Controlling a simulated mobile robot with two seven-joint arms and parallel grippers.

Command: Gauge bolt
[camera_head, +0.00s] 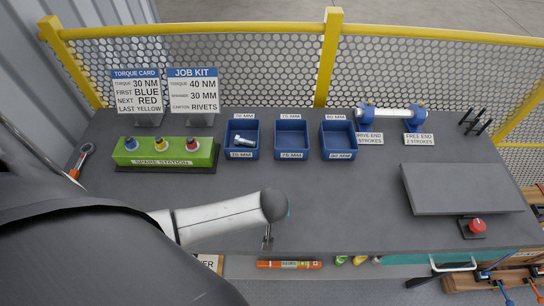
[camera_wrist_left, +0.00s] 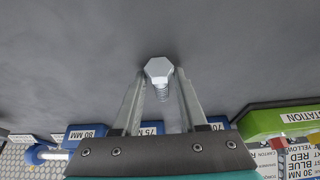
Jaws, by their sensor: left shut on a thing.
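In the left wrist view a silver hex bolt (camera_wrist_left: 158,68) sits between the two fingers of my left gripper (camera_wrist_left: 160,95), head outward and thread toward the palm. The gripper is shut on it. In the head view my left gripper (camera_head: 268,240) points down near the front edge of the bench, mostly hidden under my wrist. Three blue bins stand at the back: the 70 MM bin (camera_head: 230,152) with another silver bolt (camera_head: 242,141) lying in it, the 75 MM bin (camera_head: 292,153) and the 80 MM bin (camera_head: 339,154), both empty. My right gripper is not in view.
A green spare station (camera_head: 165,158) with three coloured caps stands at left, below two sign cards (camera_head: 137,90). A rod on blue supports (camera_head: 392,113) is at back right. A raised grey panel (camera_head: 463,189) and a red button (camera_head: 477,225) occupy the right. The bench middle is clear.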

